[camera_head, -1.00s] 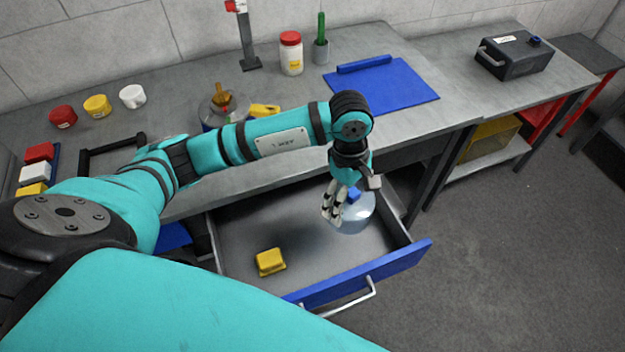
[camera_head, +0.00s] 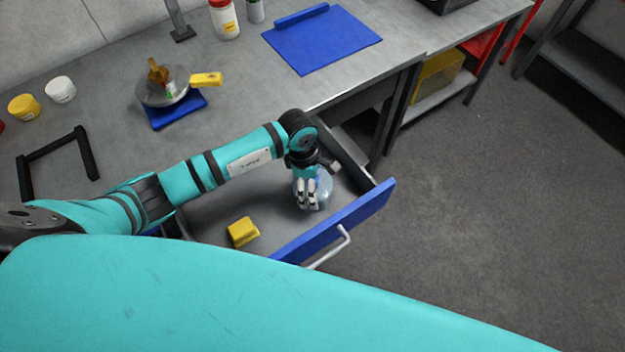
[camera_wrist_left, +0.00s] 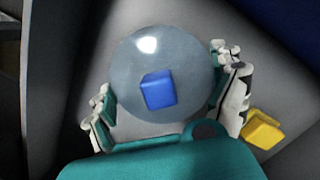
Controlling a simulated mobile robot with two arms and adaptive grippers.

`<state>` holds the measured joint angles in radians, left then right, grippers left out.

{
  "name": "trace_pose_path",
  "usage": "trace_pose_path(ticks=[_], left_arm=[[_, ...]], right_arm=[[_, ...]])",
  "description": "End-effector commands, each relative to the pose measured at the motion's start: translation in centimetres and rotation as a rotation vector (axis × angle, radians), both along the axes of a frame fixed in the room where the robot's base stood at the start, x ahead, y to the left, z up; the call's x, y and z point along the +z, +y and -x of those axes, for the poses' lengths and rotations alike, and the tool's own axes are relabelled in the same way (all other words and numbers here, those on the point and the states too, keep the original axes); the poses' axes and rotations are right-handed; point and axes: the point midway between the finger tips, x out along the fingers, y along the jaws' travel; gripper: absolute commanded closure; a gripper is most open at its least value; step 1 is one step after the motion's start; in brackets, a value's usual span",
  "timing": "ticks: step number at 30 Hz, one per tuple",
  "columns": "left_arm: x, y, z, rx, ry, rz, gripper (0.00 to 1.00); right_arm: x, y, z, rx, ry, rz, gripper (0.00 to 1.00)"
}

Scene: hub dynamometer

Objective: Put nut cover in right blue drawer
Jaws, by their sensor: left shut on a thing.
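A clear round dome with a blue block-like knob, which I take as the nut cover (camera_head: 322,191), is inside the outline of the open blue-fronted drawer (camera_head: 340,220), toward its right side. My left gripper (camera_head: 308,192) is shut on the cover from above. In the left wrist view the fingers (camera_wrist_left: 168,95) sit on either side of the dome (camera_wrist_left: 135,55), with the blue knob (camera_wrist_left: 158,90) between them. I cannot tell whether the cover touches the drawer floor. My right gripper is not in view.
A yellow block (camera_head: 243,232) lies in the drawer, left of the cover; it also shows in the left wrist view (camera_wrist_left: 263,130). The grey bench (camera_head: 250,95) above holds a blue mat (camera_head: 322,42), a metal device with a yellow handle (camera_head: 165,88) and a black frame (camera_head: 55,150).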

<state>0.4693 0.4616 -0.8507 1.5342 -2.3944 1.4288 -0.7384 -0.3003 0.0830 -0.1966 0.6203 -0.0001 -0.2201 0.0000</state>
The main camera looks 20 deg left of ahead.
Motion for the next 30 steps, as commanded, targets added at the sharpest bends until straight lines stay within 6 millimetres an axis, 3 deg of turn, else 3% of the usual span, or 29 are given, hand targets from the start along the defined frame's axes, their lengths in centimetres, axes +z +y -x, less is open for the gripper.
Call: trace_pose_path(ticks=[11, 12, 13, 23, 26, 30], left_arm=[[-0.6, 0.0, 0.0, -0.002, -0.002, 0.000, 0.40], [-0.4, 0.0, 0.0, -0.001, -0.001, 0.000, 0.02], [-0.4, 0.0, 0.0, -0.001, -0.001, 0.000, 0.00], [0.0, 0.0, 0.0, -0.001, 0.000, 0.001, 0.00], [0.8, 0.2, -0.1, -0.001, -0.004, 0.000, 0.00], [3.4, 0.6, -0.1, -0.003, -0.006, -0.002, 0.00]], right_arm=[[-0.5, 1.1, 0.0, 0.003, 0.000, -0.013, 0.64], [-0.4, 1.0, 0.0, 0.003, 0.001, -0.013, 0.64], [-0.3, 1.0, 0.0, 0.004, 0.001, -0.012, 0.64], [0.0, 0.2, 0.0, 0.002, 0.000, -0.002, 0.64], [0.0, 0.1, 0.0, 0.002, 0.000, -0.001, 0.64], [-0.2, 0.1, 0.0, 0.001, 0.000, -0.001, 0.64]])
